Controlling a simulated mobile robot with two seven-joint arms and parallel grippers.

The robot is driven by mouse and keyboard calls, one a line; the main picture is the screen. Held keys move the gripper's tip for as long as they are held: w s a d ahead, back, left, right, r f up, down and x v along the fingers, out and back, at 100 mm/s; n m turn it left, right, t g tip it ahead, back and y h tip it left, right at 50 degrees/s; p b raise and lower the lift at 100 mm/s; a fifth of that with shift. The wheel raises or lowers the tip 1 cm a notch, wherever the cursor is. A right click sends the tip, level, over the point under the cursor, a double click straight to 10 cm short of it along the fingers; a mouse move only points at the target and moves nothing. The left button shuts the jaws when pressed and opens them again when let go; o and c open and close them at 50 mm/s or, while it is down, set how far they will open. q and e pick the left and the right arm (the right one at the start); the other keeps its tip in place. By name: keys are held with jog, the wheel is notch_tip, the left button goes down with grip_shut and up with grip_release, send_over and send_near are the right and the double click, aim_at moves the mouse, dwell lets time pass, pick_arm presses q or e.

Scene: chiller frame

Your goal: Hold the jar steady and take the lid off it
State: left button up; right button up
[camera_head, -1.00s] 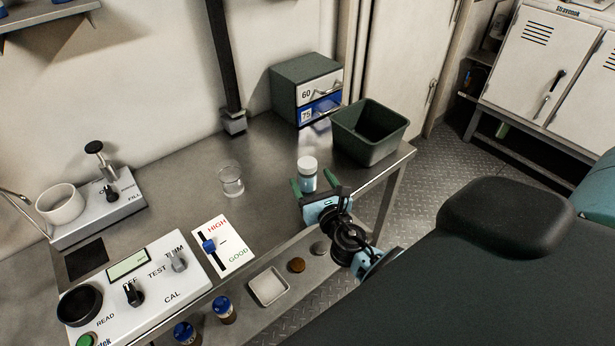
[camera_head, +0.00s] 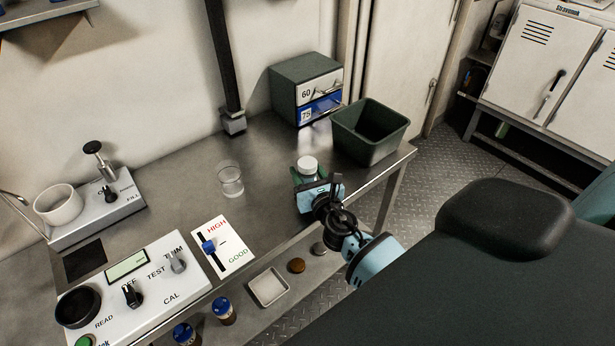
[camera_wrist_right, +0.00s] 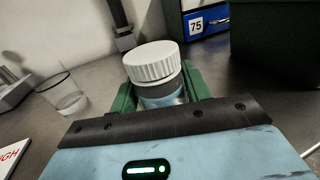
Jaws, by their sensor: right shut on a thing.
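The jar (camera_wrist_right: 163,96) stands upright on the bench, with a white ribbed lid (camera_wrist_right: 151,62) seated on top. In the head view the lid (camera_head: 308,163) shows above my right gripper (camera_head: 308,178), whose body hides most of the jar. In the right wrist view the green fingers of my right gripper (camera_wrist_right: 160,92) are on both sides of the jar, just below the lid, and are shut on it. My left gripper is not in view.
A dark green bin (camera_head: 369,133) stands close behind the jar to the right. A clear glass beaker (camera_head: 231,181) stands to the left. A drawer box (camera_head: 305,90) is at the back. A white small tray (camera_head: 268,287) and blue-capped jars (camera_head: 223,309) are near the front edge.

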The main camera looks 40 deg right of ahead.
aim_at(307, 160)
jog(key=shift+r, duration=0.5)
notch_tip(307, 160, up, 3)
jog(key=shift+r+p, duration=0.2)
jog(key=shift+p, duration=0.95)
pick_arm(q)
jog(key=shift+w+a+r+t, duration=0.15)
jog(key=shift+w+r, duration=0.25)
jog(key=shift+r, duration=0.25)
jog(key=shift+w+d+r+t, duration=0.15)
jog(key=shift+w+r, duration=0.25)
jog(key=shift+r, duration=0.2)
pick_arm(e)
jog(key=s+a, duration=0.8)
jog(key=s, duration=0.5)
jog(key=shift+s+a+r, duration=0.2)
jog(key=shift+s+r, duration=0.1)
jog(key=shift+s, duration=0.05)
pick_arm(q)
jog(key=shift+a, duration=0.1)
